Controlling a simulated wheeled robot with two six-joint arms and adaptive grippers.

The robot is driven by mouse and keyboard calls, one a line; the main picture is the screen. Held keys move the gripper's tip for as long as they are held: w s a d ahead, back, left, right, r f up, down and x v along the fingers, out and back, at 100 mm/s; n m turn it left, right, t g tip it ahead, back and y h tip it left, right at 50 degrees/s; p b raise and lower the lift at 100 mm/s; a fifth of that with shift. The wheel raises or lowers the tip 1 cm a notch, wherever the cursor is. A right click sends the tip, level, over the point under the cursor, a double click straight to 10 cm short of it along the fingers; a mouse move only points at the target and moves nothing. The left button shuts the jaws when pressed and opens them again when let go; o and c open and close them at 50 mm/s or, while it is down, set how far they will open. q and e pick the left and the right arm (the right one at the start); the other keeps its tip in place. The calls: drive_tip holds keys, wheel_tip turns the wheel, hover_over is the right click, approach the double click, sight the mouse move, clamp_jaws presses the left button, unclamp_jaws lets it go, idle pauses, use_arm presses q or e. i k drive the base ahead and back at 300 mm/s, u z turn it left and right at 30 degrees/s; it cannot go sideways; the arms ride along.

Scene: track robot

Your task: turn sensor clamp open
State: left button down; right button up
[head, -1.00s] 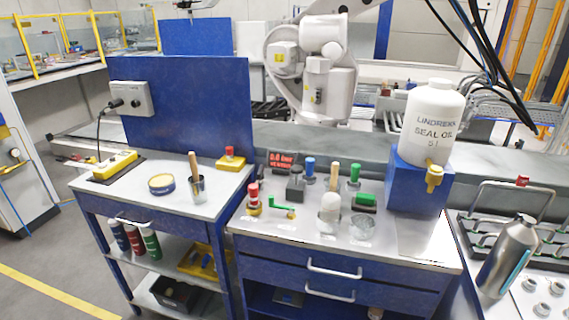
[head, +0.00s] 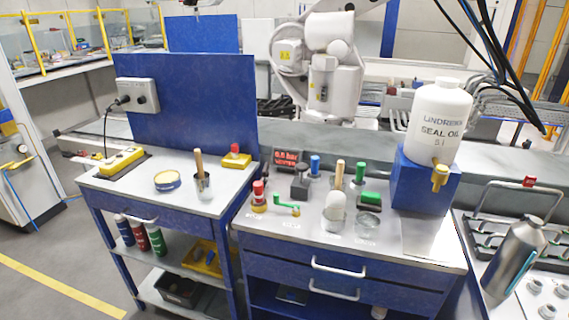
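Neither of my grippers is in view. No part is plainly marked as the sensor clamp, so I cannot tell which one it is. On the right workbench (head: 275,232) a small fitting with a green lever (head: 286,205) lies near the front left. Beside it stands a red-topped fitting (head: 259,198) with a yellowish base. A green-handled part (head: 370,198) sits further right, with another green-topped piece (head: 360,173) behind it. A dark block with a knob (head: 300,184) stands in front of a small display with red digits (head: 287,158).
A white seal oil bottle (head: 437,122) stands on a blue stand (head: 408,185) at the right. A left bench holds a tin (head: 168,181) and a cup (head: 203,186). A metal flask (head: 514,260) leans at far right.

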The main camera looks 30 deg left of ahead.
sight(265, 172)
drive_tip(key=z, duration=3.15)
drive_tip(key=k, duration=2.55)
drive_tip(key=u, duration=1.25)
